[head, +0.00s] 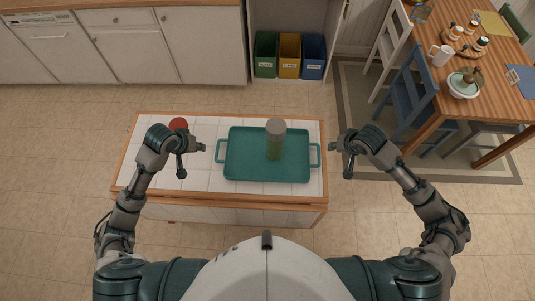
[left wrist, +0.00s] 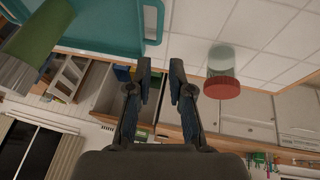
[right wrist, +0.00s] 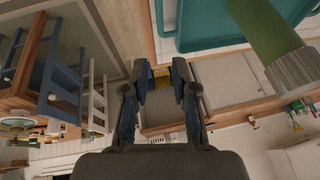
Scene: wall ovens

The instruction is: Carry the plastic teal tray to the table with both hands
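The teal tray (head: 245,165) lies flat on a white-tiled island, with a loop handle at its left and right ends. A green jar with a grey lid (head: 275,140) stands on it. My left gripper (head: 192,160) is open and empty, left of the left handle and apart from it. The left wrist view shows its parted fingers (left wrist: 160,70) and the tray's edge (left wrist: 112,35). My right gripper (head: 341,160) is open and empty, just right of the right handle; its parted fingers (right wrist: 161,72) show in the right wrist view, with the tray (right wrist: 205,25) beyond.
A red-lidded jar (head: 178,124) stands on the island (head: 205,180) beside my left gripper. The wooden table (head: 460,105) at the upper right holds a bowl, a mug and small jars. Blue (head: 412,90) and white (head: 390,45) chairs stand at its near side. Open floor lies between.

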